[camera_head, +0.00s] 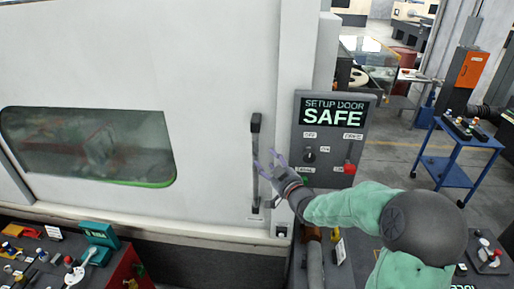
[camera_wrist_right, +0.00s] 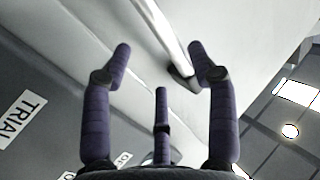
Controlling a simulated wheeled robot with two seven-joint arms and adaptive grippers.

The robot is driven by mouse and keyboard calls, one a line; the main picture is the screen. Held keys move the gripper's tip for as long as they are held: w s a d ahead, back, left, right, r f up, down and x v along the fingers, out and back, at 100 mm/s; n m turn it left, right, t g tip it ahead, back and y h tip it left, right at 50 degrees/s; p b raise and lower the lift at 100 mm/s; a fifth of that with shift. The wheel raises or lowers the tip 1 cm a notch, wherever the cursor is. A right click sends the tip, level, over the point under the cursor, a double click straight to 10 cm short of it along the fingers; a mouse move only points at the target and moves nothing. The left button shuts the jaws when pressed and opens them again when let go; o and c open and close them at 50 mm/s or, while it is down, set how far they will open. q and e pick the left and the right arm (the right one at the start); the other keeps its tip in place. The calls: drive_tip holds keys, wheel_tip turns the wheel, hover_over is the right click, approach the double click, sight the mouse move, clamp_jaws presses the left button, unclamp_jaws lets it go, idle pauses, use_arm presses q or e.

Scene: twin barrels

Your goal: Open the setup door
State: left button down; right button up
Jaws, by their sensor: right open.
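The setup door (camera_head: 215,60) is a large white panel, and it looks closed. Its vertical bar handle (camera_head: 254,165) is dark at the ends and stands near the door's right edge. My right gripper (camera_head: 268,162) is open and empty, just right of the handle with its fingers toward it. In the right wrist view the gripper (camera_wrist_right: 162,60) has its fingers spread, and the handle's pale bar (camera_wrist_right: 160,30) runs between the fingertips, its dark end close to the right finger. I cannot tell whether they touch. My left gripper is not in view.
A grey control panel reading "SETUP DOOR SAFE" (camera_head: 333,118), with a black knob and a red button (camera_head: 349,168), stands close right of the handle. A window (camera_head: 90,145) is at left. A tool bench (camera_head: 60,265) is at lower left, a blue cart (camera_head: 455,155) at right.

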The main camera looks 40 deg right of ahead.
sight(257, 150)
drive_tip(key=w, duration=0.3)
drive_tip(key=w+d+p, duration=0.1)
drive_tip(key=w, duration=0.1)
drive_tip(key=w+p, duration=0.1)
drive_tip(key=w, duration=0.2)
drive_tip(key=shift+w+d, duration=0.15)
drive_tip(key=shift+w, duration=0.2)
clamp_jaws()
